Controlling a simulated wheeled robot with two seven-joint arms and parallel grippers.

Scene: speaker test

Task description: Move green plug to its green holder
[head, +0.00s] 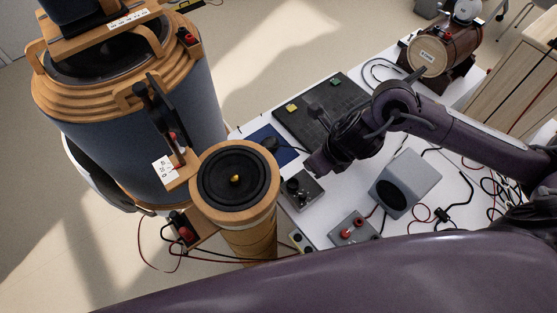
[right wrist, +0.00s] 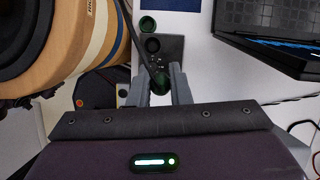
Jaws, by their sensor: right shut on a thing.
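My right gripper (head: 316,168) reaches in from the right over the white table, above a small grey box. In the right wrist view its two fingers (right wrist: 160,92) are closed around the dark green plug (right wrist: 160,82), with a dark cable running up from it. A green-rimmed round holder (right wrist: 147,25) shows just beyond, at the upper end of the grey box (right wrist: 170,48), apart from the plug. The plug is too small and dark to make out in the head view. My left gripper is out of view.
A tall wooden-ringed speaker (head: 235,180) stands close left of the gripper, and a large blue-grey one (head: 140,120) behind it. A black panel (head: 325,108), a grey speaker box (head: 405,183), a red-terminal box (head: 352,230) and loose cables crowd the table (head: 330,205).

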